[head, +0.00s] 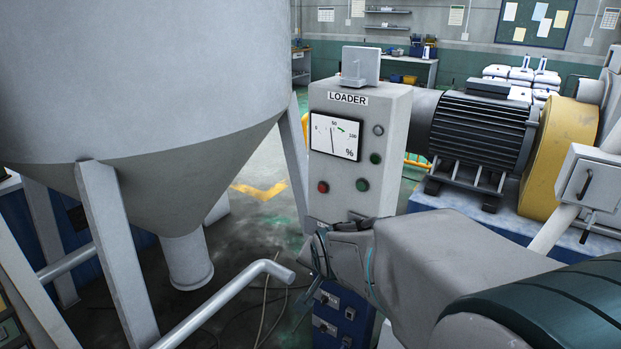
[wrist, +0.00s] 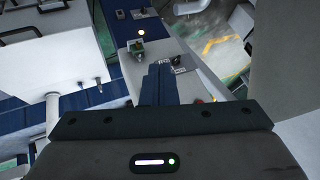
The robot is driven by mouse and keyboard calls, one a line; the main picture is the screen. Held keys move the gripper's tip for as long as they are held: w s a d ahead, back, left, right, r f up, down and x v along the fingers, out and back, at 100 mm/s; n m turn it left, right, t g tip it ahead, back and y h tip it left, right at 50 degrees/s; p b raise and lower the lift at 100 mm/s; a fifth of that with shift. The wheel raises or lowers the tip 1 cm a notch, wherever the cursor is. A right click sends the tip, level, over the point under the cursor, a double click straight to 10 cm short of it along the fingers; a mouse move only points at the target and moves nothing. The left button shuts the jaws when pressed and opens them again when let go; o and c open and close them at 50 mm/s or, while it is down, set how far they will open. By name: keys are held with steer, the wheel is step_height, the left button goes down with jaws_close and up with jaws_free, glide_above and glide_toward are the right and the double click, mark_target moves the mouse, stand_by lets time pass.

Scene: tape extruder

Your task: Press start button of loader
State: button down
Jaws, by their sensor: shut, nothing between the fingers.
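The loader (head: 347,205) is a light grey box with a "LOADER" label, a percent gauge (head: 335,136), a red button (head: 323,187), a lower green button (head: 362,185), an upper green button (head: 375,158) and a grey round fitting (head: 378,130). No button wording is readable. My gripper (head: 352,224) is low in front of the panel, below the red and lower green buttons, and looks apart from both. In the wrist view, my gripper (wrist: 160,70) has its dark fingers together and empty, over a pale surface. Its body hides part of the lower panel.
A large grey hopper (head: 150,90) on legs stands at left, with a bent grey pipe (head: 225,300) in front. A dark motor (head: 480,130) and a yellow guard (head: 560,155) stand at right. Floor shows between hopper and loader.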

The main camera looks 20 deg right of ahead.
mark_target(361, 186)
steer(key=w+d+r+m+t, duration=0.1)
steer(key=w+d+m+t, duration=0.4)
steer(key=w+m, duration=0.2)
steer(key=w+d+r+m+t, duration=0.1)
steer(key=w+d+m+t, duration=0.4)
steer(key=w+m, duration=0.3)
steer(key=shift+w+r+m, duration=0.2)
steer(key=shift+m, duration=1.6)
steer(key=shift+d, duration=0.15)
steer(key=shift+w+d+p, duration=0.2)
steer(key=shift+w+d, duration=0.7)
steer(key=shift+d, duration=0.25)
steer(key=shift+w+d+p, duration=0.15)
steer(key=shift+w+d, duration=0.75)
steer(key=shift+d, duration=0.2)
steer(key=shift+w+d+p, duration=0.2)
steer(key=shift+w+d, duration=0.7)
steer(key=shift+d, duration=0.25)
steer(key=shift+w+d, duration=0.3)
steer(key=shift+d, duration=0.05)
